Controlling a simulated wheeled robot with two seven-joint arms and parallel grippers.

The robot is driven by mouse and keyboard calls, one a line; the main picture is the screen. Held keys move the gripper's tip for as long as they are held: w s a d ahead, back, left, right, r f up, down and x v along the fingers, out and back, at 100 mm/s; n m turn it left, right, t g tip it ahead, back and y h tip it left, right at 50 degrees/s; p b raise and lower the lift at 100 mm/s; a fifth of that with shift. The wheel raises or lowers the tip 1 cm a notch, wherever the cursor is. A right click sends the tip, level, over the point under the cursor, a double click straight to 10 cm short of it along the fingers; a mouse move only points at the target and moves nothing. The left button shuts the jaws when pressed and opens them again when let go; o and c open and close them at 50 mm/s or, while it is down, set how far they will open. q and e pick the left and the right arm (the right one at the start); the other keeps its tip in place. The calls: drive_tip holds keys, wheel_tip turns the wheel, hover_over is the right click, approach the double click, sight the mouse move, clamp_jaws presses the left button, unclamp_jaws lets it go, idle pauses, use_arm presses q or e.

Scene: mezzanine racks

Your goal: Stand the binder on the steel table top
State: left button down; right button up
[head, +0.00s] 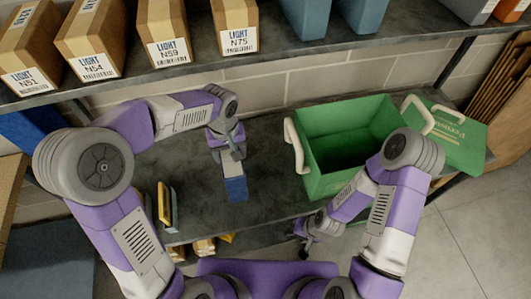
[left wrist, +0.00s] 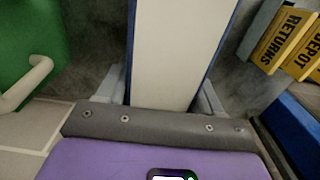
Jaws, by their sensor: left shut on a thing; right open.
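The binder (head: 236,188) has blue covers and a pale inner block. My left gripper (head: 228,152) is shut on its upper end in the head view and holds it over the dark steel table top (head: 277,185). In the left wrist view the binder (left wrist: 172,50) runs away from between the two fingers of the left gripper (left wrist: 160,90). Whether its lower end touches the table top cannot be told. My right gripper (head: 308,242) is open and empty near the table's front edge, below the green crate.
A green crate (head: 318,182) with pale handles stands right of the binder, its lid (head: 455,132) beside it. Yellow and grey upright volumes (head: 164,207) stand at the left; yellow RETURNS and DEPOT spines (left wrist: 288,42) show in the wrist view. A shelf with cartons (head: 165,35) overhangs the back.

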use_arm(q)
wheel_tip(320, 180, down, 5)
drive_tip(key=shift+s+f+b, duration=0.15)
drive_tip(key=shift+f+b, duration=0.05)
drive_tip(key=shift+b, duration=0.25)
drive_tip(key=shift+f+b, duration=0.35)
drive_tip(key=shift+f, duration=1.95)
drive_tip(key=c, duration=0.6)
unclamp_jaws()
drive_tip(key=shift+f, duration=0.15)
drive_tip(key=o, duration=0.4)
drive_tip(key=shift+o, duration=0.2)
